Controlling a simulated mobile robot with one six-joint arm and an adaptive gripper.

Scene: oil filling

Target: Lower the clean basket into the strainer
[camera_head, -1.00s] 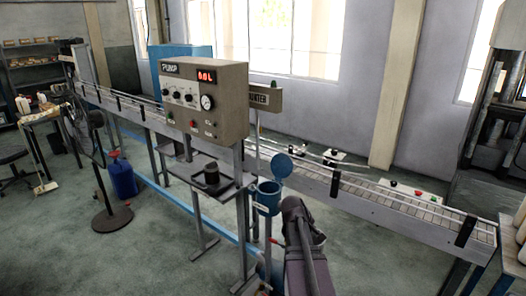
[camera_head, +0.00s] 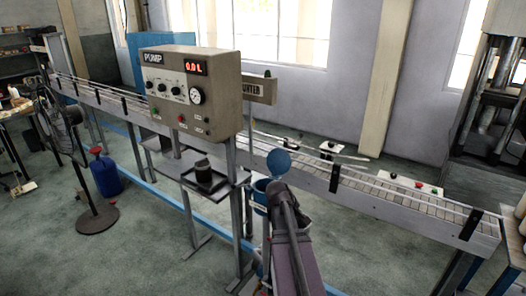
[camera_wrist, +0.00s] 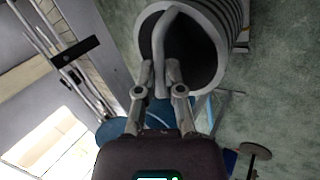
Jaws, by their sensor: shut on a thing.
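My gripper (camera_wrist: 160,72) is shut on the pale curved handle (camera_wrist: 162,32) of the clean basket. The basket (camera_wrist: 208,42) is a dark, ribbed cylinder with a grey rim, beyond my fingertips in the wrist view. The strainer (camera_head: 260,193) is a blue pot on a post in front of the conveyor. Its round blue lid (camera_head: 279,161) stands open. In the head view my arm covers the strainer's right side, and the gripper and basket cannot be made out. A blue surface (camera_wrist: 112,130) shows beside my fingers in the wrist view.
A tray (camera_head: 226,188) left of the strainer bears a dark cylinder (camera_head: 203,173). The pump box (camera_head: 190,90) stands above it. The conveyor (camera_head: 400,205) runs behind. A blue jug (camera_head: 106,177) and a fan (camera_head: 62,130) stand at left. Floor is open in front.

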